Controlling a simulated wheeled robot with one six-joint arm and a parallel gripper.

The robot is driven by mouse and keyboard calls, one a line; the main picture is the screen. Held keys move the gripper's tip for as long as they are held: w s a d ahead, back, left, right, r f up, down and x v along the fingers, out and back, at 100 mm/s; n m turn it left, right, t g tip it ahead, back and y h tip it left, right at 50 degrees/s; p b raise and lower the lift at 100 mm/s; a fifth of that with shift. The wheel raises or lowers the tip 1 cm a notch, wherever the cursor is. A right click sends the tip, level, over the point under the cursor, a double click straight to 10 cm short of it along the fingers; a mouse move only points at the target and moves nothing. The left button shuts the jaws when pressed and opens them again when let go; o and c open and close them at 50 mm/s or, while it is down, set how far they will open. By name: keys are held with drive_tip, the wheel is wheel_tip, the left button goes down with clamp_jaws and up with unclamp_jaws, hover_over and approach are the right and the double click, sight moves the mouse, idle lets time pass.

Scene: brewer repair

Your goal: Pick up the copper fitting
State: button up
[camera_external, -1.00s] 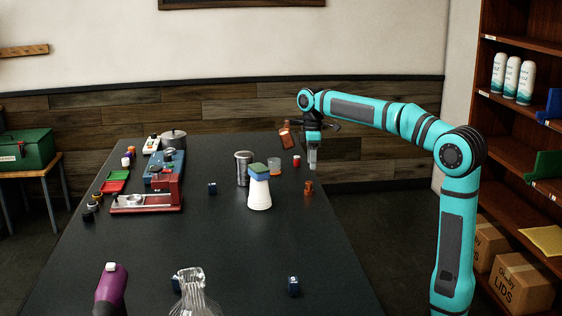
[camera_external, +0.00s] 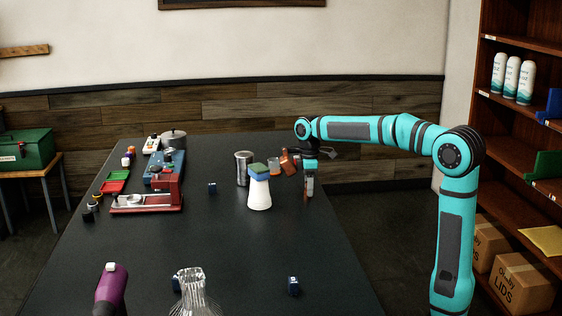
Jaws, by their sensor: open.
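The copper fitting (camera_external: 308,189) is a small orange-brown piece standing near the right edge of the dark table. It is mostly hidden by my gripper, with only a bit of its colour showing between the fingers. My gripper (camera_external: 308,192) points straight down at the fitting, with its fingertips close to the table top. The jaws are open and appear to be around the fitting. I cannot tell whether they touch it.
A red machine (camera_external: 160,195) stands farther left.

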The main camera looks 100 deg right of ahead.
drive_tip(key=shift+c, duration=0.3)
drive_tip(key=c, duration=1)
drive_tip(key=shift+r, duration=0.1)
